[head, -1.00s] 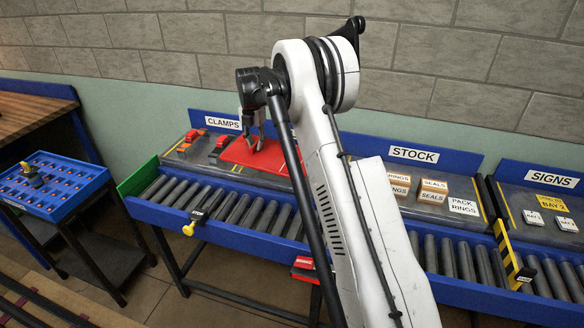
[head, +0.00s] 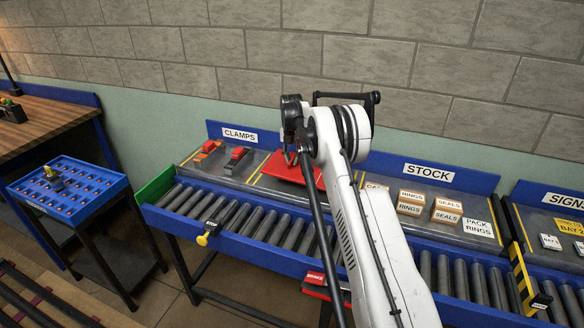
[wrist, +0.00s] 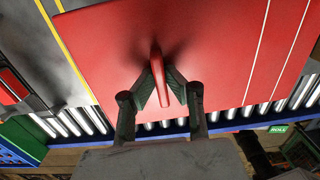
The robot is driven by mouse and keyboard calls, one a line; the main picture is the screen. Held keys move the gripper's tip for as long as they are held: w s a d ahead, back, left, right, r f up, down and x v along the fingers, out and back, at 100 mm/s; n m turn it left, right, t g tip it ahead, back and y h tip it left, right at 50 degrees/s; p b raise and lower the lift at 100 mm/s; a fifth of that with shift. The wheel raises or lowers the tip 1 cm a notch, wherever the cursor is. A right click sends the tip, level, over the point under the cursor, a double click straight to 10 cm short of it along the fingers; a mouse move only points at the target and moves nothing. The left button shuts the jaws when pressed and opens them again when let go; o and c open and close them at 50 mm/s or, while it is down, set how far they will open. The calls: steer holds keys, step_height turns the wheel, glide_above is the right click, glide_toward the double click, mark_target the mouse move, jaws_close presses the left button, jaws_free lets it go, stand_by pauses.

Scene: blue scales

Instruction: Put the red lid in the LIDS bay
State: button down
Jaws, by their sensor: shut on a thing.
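The red lid (head: 283,169) is a flat red panel, seen in the head view over the grey shelf between the CLAMPS and STOCK signs. My arm covers part of it. In the wrist view the lid (wrist: 110,50) fills most of the picture, with a raised red handle (wrist: 157,70) in its middle. My gripper (wrist: 160,92) has its two fingers closed on either side of that handle; it also shows in the head view (head: 292,160). I cannot tell whether the lid touches the shelf. No LIDS sign is readable; my arm hides part of the shelf.
Red clamps (head: 237,157) lie left of the lid under the CLAMPS sign (head: 240,135). Boxes (head: 411,203) stand right, under the STOCK sign (head: 429,174). A roller conveyor (head: 240,218) runs in front. A blue tray table (head: 70,187) stands at left.

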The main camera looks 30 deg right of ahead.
mark_target(292, 167)
steer(key=shift+f+p, duration=0.4)
steer(key=shift+f, duration=1.55)
steer(key=c, duration=1.8)
jaws_free()
steer(key=shift+o, duration=0.2)
steer(key=shift+r, duration=0.1)
